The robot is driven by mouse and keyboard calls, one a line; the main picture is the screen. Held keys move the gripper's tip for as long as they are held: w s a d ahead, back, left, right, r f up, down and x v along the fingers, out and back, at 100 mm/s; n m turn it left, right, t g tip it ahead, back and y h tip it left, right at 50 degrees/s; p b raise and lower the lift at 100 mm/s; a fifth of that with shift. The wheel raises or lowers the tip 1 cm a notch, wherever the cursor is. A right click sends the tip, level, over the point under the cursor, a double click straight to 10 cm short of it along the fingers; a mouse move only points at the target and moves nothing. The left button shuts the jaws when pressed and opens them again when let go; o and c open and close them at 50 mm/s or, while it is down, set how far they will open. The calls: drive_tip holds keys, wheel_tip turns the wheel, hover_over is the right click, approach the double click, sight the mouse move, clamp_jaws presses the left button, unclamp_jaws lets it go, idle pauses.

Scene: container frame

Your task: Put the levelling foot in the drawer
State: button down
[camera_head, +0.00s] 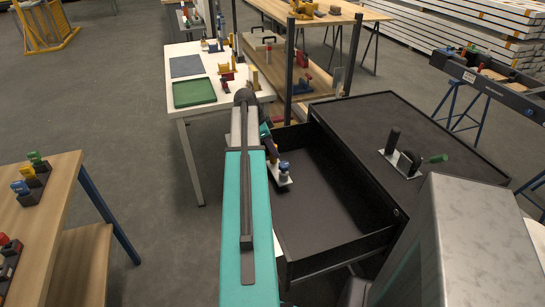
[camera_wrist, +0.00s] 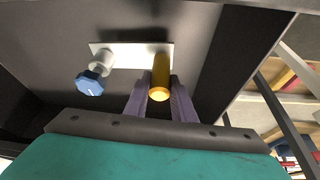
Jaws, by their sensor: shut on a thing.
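The drawer (camera_head: 325,190) is a black, open tray pulled out of the dark cabinet. My gripper (camera_head: 271,150) reaches in over its far left part. In the wrist view my gripper's purple fingers (camera_wrist: 160,100) are shut on the orange post of the levelling foot (camera_wrist: 132,55). This part has a pale flat plate, the orange post and a grey stem with a blue knob. In the head view the levelling foot (camera_head: 284,172) shows partly, its pale plate and blue knob inside the drawer's outline. I cannot tell whether the plate touches the drawer floor.
On the cabinet top (camera_head: 425,120) stands a plate with a black handle, dark disc and green knob. A white table (camera_head: 210,105) with a green tray (camera_head: 194,92) stands behind. A wooden table (camera_head: 50,200) with coloured parts stands left. A brushed metal block (camera_head: 480,240) fills the near right.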

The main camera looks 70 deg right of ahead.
sight(277, 162)
drive_tip(key=shift+f+p, duration=0.55)
drive_tip(key=shift+f, duration=1.2)
drive_tip(key=shift+f, duration=0.1)
drive_tip(key=c, duration=1.5)
unclamp_jaws()
drive_tip(key=shift+r, duration=0.2)
drive_tip(key=shift+b+v, duration=0.9)
drive_tip(key=shift+v, duration=5.05)
drive_tip(key=shift+r, duration=0.1)
